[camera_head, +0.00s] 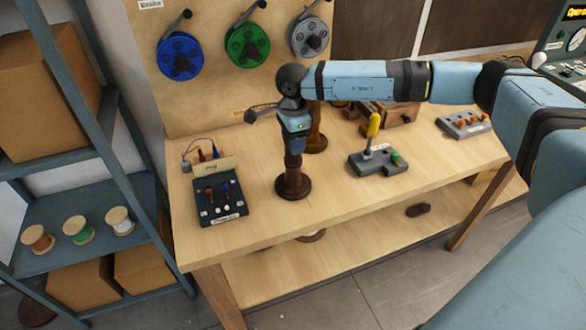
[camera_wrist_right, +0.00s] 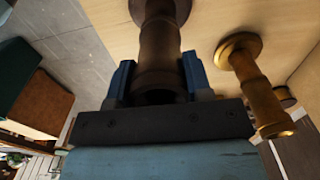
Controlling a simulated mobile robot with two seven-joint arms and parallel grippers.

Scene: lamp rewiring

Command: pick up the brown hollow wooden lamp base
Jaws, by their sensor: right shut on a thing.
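The brown hollow wooden lamp base (camera_head: 293,184) stands upright at the middle of the wooden workbench, with its round foot appearing to rest on the top. My right gripper (camera_head: 295,146) comes down over its upper stem and is shut on it. In the right wrist view the dark brown lamp base (camera_wrist_right: 160,45) passes between the two blue fingers of the right gripper (camera_wrist_right: 157,78), and its dark open end faces the camera. My left gripper is in neither view.
A golden-brown lamp base (camera_head: 317,136) stands close behind; it also shows in the right wrist view (camera_wrist_right: 252,75). A black switch board (camera_head: 221,203) lies to the left. A grey block with a yellow-handled tool (camera_head: 377,160) is to the right. Wire spools (camera_head: 180,57) hang behind.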

